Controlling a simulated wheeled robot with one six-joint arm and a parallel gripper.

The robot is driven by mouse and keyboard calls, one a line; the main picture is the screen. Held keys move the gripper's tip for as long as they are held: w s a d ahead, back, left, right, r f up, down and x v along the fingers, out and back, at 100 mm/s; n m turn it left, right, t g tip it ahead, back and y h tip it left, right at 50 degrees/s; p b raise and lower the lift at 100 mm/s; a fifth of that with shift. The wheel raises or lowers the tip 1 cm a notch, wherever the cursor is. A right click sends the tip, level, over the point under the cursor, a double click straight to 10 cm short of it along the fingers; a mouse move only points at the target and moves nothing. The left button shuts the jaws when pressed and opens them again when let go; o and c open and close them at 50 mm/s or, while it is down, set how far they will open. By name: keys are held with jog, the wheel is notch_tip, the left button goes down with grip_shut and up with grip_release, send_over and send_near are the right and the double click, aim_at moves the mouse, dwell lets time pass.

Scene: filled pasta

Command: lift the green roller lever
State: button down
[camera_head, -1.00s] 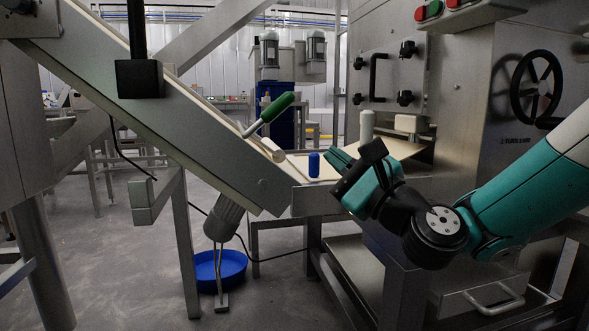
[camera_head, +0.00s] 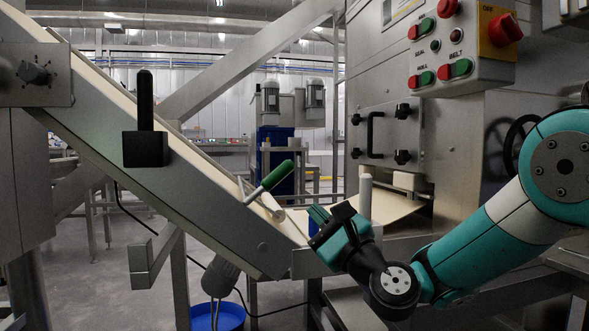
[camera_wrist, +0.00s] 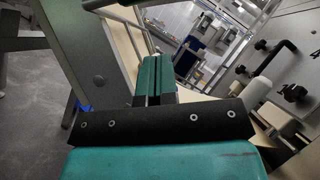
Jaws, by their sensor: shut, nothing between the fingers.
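The green roller lever (camera_head: 277,175) has a green grip on a metal rod. It slants up to the right from the lower end of the inclined conveyor, beside a pale roller (camera_head: 271,207). My gripper (camera_head: 317,214) is below and to the right of the lever, apart from it. Its fingers point up and left, shut and empty. In the wrist view my gripper's green fingers (camera_wrist: 154,78) lie side by side. I cannot make out the lever in the wrist view.
The inclined conveyor frame (camera_head: 150,165) fills the left. A small blue cylinder (camera_head: 312,226) is partly hidden behind my gripper. A grey post (camera_head: 365,195) stands just right of it. A control box (camera_head: 462,48) hangs on the machine at upper right. A blue basin (camera_head: 218,317) is on the floor.

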jog(key=w+a+r+p, duration=0.2)
jog(key=a+r+p, duration=0.2)
jog(key=shift+w+a+r, duration=0.3)
jog(key=shift+w+a, duration=0.05)
